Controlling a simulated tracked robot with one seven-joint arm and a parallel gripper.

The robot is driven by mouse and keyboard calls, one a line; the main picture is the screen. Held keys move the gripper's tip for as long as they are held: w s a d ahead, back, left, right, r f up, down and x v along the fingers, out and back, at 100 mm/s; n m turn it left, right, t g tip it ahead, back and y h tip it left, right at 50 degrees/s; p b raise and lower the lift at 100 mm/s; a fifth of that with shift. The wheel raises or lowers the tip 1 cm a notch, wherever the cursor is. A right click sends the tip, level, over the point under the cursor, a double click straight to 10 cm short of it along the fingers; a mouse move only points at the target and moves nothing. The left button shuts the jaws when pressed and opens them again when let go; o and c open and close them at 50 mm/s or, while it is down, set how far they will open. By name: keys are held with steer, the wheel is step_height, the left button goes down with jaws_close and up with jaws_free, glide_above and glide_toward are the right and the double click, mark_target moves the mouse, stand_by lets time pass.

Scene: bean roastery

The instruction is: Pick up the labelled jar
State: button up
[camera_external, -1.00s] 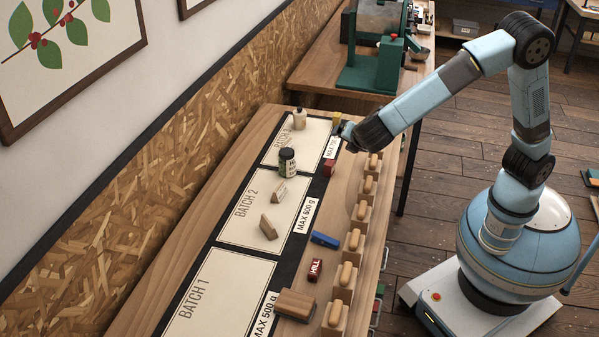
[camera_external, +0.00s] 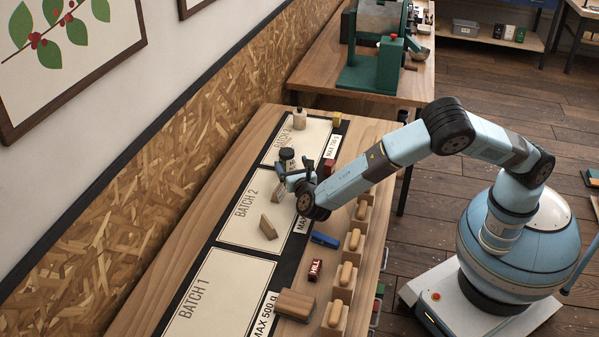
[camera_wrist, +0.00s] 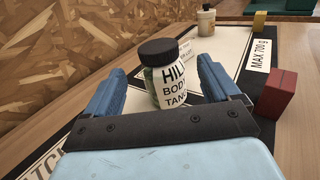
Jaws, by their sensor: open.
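The labelled jar (camera_external: 287,155) is dark-lidded with a white label and stands upright on the bench near the border of the BATCH 2 and BATCH 3 panels. In the wrist view the jar (camera_wrist: 170,82) has lettering starting "HIL", "BODY", "TANG". My gripper (camera_external: 291,177) is at the jar's near side. In the wrist view its two blue fingers (camera_wrist: 160,70) are spread open, one on each side of the jar, with gaps visible. The lower part of the jar is partly hidden by my gripper in the external view.
A red block (camera_wrist: 277,93) stands close to the right finger. A cream bottle (camera_external: 299,118) and a yellow block (camera_external: 336,119) are at the far end. A wooden block (camera_external: 268,227) stands on BATCH 2; a blue block (camera_external: 323,239) lies nearer. BATCH 1 (camera_external: 225,295) is clear.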

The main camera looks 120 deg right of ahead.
mark_target(285, 152)
steer(key=shift+s+d, duration=0.2)
steer(key=shift+d, duration=1.05)
steer(key=shift+s+d, duration=0.25)
steer(key=shift+d, duration=1)
steer(key=shift+s+d, duration=0.2)
steer(key=shift+d, duration=1.05)
steer(key=shift+c, duration=0.3)
steer(key=c, duration=1.1)
steer(key=shift+c, duration=0.3)
